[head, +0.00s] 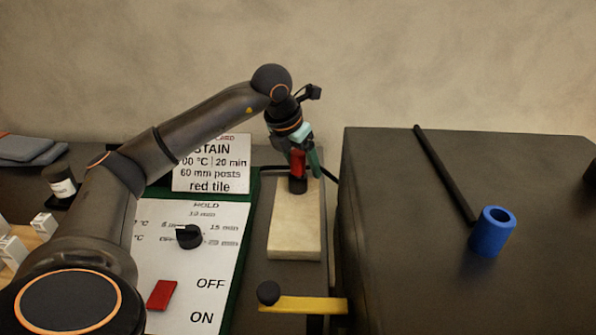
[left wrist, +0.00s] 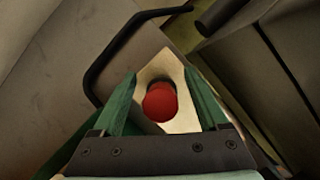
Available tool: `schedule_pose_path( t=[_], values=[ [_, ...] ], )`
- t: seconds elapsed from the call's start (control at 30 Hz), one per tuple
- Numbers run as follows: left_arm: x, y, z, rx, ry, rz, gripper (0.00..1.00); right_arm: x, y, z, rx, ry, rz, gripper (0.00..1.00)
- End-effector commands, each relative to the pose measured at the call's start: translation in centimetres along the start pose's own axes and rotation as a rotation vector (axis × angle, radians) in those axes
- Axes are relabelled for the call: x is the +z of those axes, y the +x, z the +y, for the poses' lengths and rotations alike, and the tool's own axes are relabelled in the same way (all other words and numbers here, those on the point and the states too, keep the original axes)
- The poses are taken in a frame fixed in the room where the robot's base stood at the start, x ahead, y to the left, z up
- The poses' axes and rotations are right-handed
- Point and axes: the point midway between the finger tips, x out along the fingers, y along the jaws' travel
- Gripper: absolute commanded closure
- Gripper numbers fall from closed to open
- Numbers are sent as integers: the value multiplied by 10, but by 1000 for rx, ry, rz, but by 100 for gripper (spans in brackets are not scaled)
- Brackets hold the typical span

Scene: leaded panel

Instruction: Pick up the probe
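The upright red piece (head: 298,163), likely the probe, stands in a dark round base on a cream block (head: 296,232). In the left wrist view its round red end (left wrist: 160,102) faces the camera. My left gripper (head: 303,160) points down over it, with green fingers on either side of the red piece. In the left wrist view the fingers (left wrist: 162,108) are apart, with gaps between them and the red end, so the gripper is open around it. The lower part of the red piece is hidden in that view. My right gripper is not in view.
A large dark box (head: 390,270) stands close on the right, with a blue cylinder (head: 492,232) and a black rod (head: 445,175) on top. A control panel (head: 215,265) with knob and red switch lies left.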

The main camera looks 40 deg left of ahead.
Motion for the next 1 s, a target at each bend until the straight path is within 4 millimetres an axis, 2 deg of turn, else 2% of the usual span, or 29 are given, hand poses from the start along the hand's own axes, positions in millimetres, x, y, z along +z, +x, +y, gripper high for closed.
schedule_pose_path(
  t=[0.07, 0.67, 1.0],
  values=[
    [0, 0, 0, 0, 0, 0, 32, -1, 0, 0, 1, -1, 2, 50],
    [0, -1, 0, -1, 0, -1, 100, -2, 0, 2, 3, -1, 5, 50],
    [1, -1, 0, -1, 0, -2, 100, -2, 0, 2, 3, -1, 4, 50]
  ],
)
